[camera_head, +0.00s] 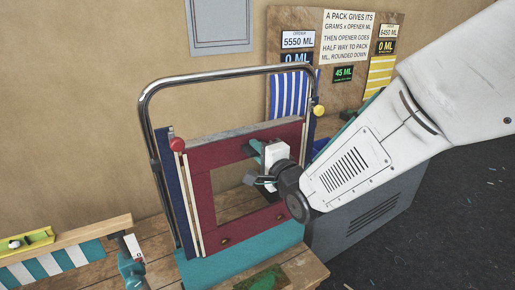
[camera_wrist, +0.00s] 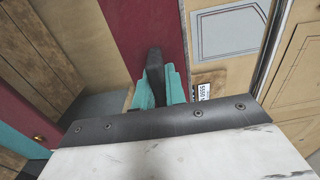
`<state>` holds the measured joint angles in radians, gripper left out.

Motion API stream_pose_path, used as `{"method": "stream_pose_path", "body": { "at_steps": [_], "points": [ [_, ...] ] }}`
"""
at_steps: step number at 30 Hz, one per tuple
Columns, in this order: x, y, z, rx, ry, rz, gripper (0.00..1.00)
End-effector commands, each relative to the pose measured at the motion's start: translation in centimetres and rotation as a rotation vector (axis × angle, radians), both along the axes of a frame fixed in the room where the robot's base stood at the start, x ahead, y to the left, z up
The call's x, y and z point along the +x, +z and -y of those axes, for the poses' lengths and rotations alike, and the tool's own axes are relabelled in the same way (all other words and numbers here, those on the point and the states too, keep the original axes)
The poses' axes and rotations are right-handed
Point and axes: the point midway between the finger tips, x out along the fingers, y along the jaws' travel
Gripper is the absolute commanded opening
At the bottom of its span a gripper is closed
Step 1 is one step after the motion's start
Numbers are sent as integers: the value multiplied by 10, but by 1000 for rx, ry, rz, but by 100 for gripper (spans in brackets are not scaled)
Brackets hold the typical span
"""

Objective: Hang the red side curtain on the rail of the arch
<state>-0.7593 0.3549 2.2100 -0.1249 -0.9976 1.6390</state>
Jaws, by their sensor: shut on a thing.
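A dark red curtain panel (camera_head: 205,200) with a square opening stands upright inside the chrome arch (camera_head: 215,76). Its top edge lies just below a grey bar (camera_head: 230,137) that runs between a red knob (camera_head: 177,145) and a yellow knob (camera_head: 318,111). I cannot tell whether the panel touches that bar. My gripper (camera_head: 260,168) has teal fingers and is at the right side of the opening. In the wrist view, the gripper (camera_wrist: 156,85) is shut in front of the red cloth (camera_wrist: 148,30); what its fingers hold is mostly hidden.
A teal base (camera_head: 215,268) stands below the arch on a wooden bench (camera_head: 160,240). A grey cabinet (camera_head: 350,230) is at the right. A notice board (camera_head: 345,20) with striped cloths hangs behind. A yellow level (camera_head: 28,240) lies at the left.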

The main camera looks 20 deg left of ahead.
Motion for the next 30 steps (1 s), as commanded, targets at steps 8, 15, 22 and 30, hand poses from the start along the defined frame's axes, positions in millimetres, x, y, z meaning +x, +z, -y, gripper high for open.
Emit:
{"method": "stream_pose_path", "body": {
  "at_steps": [8,15,22,30],
  "points": [
    [0,-8,0,1,0,1,0],
    [0,-15,0,1,0,1,0],
    [0,-22,0,1,0,1,0],
    [0,-24,0,1,0,1,38]
  ]
}}
